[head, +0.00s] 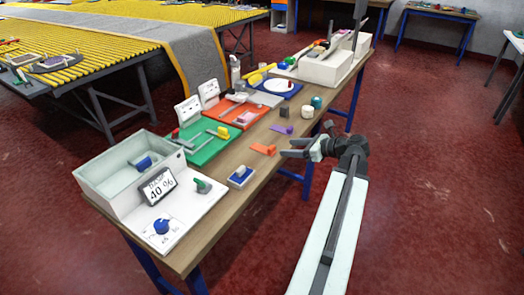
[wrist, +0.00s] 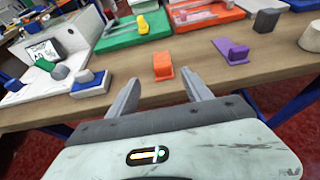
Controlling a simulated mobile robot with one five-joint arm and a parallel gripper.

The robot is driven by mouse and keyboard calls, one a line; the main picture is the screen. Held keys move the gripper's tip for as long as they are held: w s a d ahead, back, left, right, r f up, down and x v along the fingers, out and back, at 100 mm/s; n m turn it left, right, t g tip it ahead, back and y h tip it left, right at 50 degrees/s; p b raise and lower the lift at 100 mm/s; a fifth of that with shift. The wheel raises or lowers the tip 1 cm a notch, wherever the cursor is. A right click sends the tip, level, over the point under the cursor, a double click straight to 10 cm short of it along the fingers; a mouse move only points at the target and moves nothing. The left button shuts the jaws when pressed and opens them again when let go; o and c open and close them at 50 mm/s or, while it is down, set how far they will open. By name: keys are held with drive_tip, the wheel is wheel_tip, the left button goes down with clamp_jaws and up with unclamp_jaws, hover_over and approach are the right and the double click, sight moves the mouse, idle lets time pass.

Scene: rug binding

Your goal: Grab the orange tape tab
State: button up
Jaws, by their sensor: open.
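The orange tape tab (head: 263,149) lies on the wooden table near its front edge. In the wrist view the orange tab (wrist: 163,66) sits ahead of my fingers, between their lines and apart from them. My gripper (head: 287,147) is open and empty, just to the right of the tab in the head view. In the wrist view my gripper (wrist: 160,92) shows its two fingers spread, pointing toward the table.
A purple tab (head: 282,129) lies behind the orange one. A blue-and-white block (head: 240,177) lies nearer. A green mat (head: 210,151) and an orange-red mat (head: 232,118) hold small items. A pale bin (head: 101,172) stands at the table's near end.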

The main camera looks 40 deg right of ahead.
sight(273, 148)
drive_tip(key=b+x, duration=0.1)
drive_tip(key=x, duration=0.1)
drive_tip(key=b+x, duration=0.1)
drive_tip(key=x, duration=0.2)
drive_tip(key=b+x, duration=0.1)
drive_tip(key=x, duration=0.2)
drive_tip(key=shift+d+f, duration=0.15)
drive_tip(key=shift+f, duration=0.15)
drive_tip(key=shift+r, duration=0.1)
clamp_jaws()
